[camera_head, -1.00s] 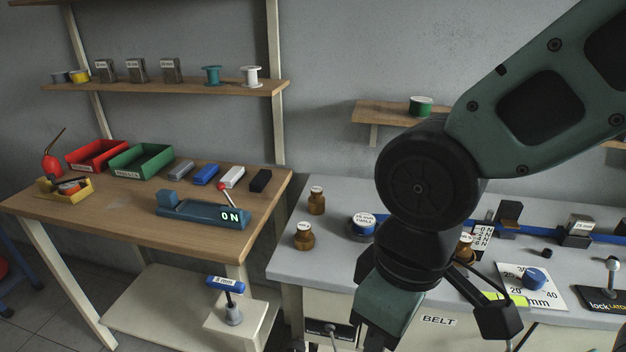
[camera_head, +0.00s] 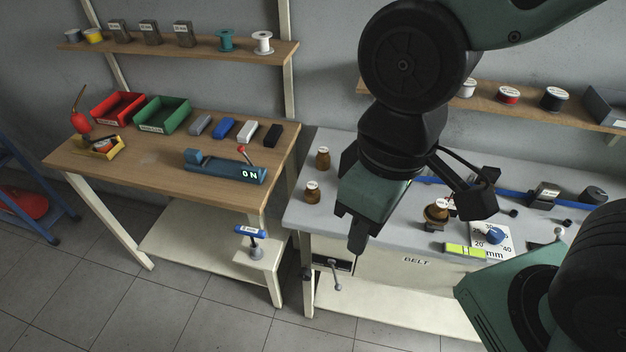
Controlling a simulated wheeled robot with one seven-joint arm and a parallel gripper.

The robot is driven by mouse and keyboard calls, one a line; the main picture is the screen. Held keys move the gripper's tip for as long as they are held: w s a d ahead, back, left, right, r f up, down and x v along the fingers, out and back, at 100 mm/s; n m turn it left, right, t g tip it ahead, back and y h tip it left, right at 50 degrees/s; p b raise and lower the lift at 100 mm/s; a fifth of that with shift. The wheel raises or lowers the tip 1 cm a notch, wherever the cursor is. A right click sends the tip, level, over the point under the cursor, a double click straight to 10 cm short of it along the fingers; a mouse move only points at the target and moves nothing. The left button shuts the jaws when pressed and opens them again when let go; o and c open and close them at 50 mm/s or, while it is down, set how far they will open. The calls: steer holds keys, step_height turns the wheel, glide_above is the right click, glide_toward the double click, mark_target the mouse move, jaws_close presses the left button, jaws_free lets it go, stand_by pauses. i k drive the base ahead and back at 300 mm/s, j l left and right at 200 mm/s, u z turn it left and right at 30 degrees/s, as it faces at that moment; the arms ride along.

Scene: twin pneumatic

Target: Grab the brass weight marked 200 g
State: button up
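I cannot make out a brass weight marked 200 g in this view; no label reading 200 g is legible. My gripper (camera_head: 358,238) hangs over the front part of the grey bench, left of centre of that bench, pointing down. Its fingers are seen nearly edge-on, so the gap between them does not show. I see nothing held at its tip. My arm hides part of the bench and of the wall shelf behind.
The wooden table (camera_head: 130,170) carries red (camera_head: 117,107) and green (camera_head: 162,114) bins, several blocks and a blue ON device (camera_head: 225,172). Brown bottles (camera_head: 322,158) stand on the grey bench (camera_head: 335,205). A wall shelf (camera_head: 520,107) holds spools. A blue-handled tool (camera_head: 250,232) stands low between.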

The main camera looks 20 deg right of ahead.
mark_target(437, 213)
steer(key=k+j+z, duration=0.1)
steer(key=j+z, duration=0.25)
steer(key=k+j+z, duration=0.3)
steer(key=j+z, duration=0.15)
steer(key=z, duration=0.2)
steer(key=k, duration=0.05)
